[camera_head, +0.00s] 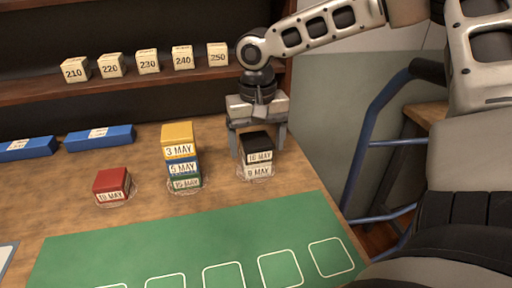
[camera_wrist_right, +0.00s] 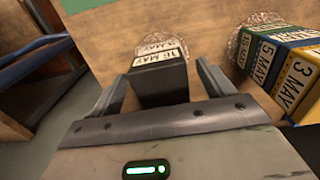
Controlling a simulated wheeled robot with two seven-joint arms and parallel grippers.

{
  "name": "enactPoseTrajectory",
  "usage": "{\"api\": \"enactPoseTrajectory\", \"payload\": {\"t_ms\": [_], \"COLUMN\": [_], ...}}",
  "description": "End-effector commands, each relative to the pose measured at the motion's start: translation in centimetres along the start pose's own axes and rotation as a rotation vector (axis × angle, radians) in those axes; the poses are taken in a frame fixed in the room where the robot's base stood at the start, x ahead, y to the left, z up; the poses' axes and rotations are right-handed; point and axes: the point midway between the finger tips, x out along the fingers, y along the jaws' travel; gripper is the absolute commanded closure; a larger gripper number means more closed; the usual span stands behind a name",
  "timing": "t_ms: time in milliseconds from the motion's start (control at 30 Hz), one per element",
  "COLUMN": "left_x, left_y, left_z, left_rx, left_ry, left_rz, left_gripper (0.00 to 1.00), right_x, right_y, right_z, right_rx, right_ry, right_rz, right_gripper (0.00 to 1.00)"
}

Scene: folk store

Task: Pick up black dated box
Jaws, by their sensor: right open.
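The black dated box (camera_head: 257,147), labelled 16 MAY, sits on top of a pale box (camera_head: 258,171) whose label seems to read 9 MAY. My right gripper (camera_head: 258,138) is above this stack, pointing down, with its fingers on either side of the black box. In the right wrist view the black box (camera_wrist_right: 160,82) lies between the two open fingers (camera_wrist_right: 157,88), with a visible gap on the left; contact on the right is hard to tell. My left gripper is not in view.
A yellow, blue and green stack (camera_head: 181,155) stands left of the black box, and a red box (camera_head: 112,186) further left. A green mat (camera_head: 190,245) with white outlines lies in front. A shelf (camera_head: 120,87) with numbered boxes runs behind. A blue rail (camera_head: 372,140) is right.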

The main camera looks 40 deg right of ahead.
Motion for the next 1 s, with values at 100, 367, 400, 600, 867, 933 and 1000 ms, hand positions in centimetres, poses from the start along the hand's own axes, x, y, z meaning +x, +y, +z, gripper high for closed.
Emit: {"api": "enactPoseTrajectory", "payload": {"t_ms": [100, 367, 400, 600, 867, 933, 1000], "left_x": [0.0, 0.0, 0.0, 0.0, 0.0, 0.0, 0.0], "left_y": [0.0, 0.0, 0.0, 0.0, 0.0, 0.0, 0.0], "left_z": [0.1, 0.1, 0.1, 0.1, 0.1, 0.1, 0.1], "left_rx": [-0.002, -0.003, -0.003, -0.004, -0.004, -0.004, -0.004], "left_ry": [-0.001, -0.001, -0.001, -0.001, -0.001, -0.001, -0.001], "left_rz": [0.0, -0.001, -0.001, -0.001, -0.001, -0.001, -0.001], "left_gripper": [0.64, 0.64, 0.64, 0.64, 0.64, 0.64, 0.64], "right_x": [0.6, 0.5, 0.5, 0.5, 0.1, -0.4, -1.1], "right_y": [0.0, 0.0, 0.0, 0.0, 0.0, 0.0, 0.0], "right_z": [0.0, 0.0, 0.0, 0.0, -0.1, -0.1, -0.1], "right_rx": [0.0, 0.0, 0.0, 0.0, 0.0, 0.0, 0.0], "right_ry": [0.001, 0.001, 0.001, 0.002, 0.003, 0.003, 0.004], "right_rz": [0.001, 0.0, 0.0, 0.0, -0.001, -0.002, -0.002], "right_gripper": [0.2, 0.39, 0.5, 0.7, 0.7, 0.7, 0.7]}}
